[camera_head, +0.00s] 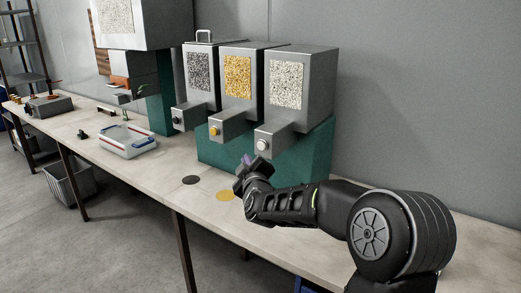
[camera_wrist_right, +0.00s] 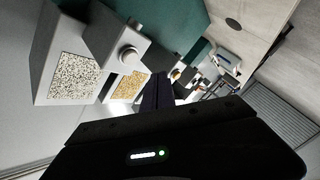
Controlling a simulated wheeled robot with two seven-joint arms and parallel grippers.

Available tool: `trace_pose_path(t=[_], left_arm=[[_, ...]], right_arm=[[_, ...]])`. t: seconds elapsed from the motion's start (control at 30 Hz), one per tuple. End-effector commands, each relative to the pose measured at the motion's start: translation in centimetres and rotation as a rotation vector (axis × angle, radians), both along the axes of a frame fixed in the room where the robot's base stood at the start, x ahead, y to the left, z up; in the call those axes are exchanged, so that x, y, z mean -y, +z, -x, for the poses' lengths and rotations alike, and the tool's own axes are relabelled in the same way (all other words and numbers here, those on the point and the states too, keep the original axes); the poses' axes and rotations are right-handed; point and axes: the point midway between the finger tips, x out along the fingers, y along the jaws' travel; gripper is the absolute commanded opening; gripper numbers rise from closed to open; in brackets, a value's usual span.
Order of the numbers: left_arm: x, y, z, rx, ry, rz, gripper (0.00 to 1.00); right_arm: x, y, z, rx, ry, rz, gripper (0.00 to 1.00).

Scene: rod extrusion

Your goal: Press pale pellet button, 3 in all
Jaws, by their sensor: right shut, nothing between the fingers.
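The pale pellet button (camera_head: 264,145) is a round white knob on the front of the rightmost dispenser (camera_head: 312,88), whose window shows pale speckled pellets. The button also shows in the right wrist view (camera_wrist_right: 130,56). My right gripper (camera_head: 247,163) is shut and empty, just below and left of the pale button in the head view, and apart from it. In the right wrist view the shut fingers (camera_wrist_right: 157,92) point past the button. My left gripper is not in view.
Beside it stand the yellow pellet dispenser (camera_head: 238,78) and the dark pellet dispenser (camera_head: 199,74), each with its own button. A green stand (camera_head: 215,153) supports them. A dark disc (camera_head: 191,180) and a yellow disc (camera_head: 225,196) lie on the table. A tray (camera_head: 127,142) sits farther left.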

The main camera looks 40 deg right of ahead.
Motion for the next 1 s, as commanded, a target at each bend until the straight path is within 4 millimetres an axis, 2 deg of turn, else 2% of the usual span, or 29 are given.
trace_pose_path(t=[0.03,0.23,0.4,0.5,0.6,0.67,1.0], left_arm=[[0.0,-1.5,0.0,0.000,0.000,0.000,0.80],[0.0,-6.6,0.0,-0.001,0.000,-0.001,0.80],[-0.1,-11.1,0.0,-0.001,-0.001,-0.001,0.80],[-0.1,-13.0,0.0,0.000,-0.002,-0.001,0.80],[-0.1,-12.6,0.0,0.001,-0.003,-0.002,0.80],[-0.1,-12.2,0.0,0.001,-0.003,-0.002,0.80],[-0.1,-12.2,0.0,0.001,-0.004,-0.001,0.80]], right_arm=[[0.3,-1.5,0.1,0.000,-0.005,-0.001,0.00],[-0.2,-4.8,0.1,0.047,-0.002,0.000,0.00],[-1.8,-5.1,-0.1,0.194,0.000,-0.028,0.00],[-3.3,-3.7,0.0,0.323,0.008,-0.065,0.00],[-4.5,-0.8,0.2,0.429,0.019,-0.105,0.00],[-4.6,0.2,0.5,0.472,0.016,-0.124,0.00],[-4.4,0.5,0.7,0.506,0.011,-0.149,0.00]])
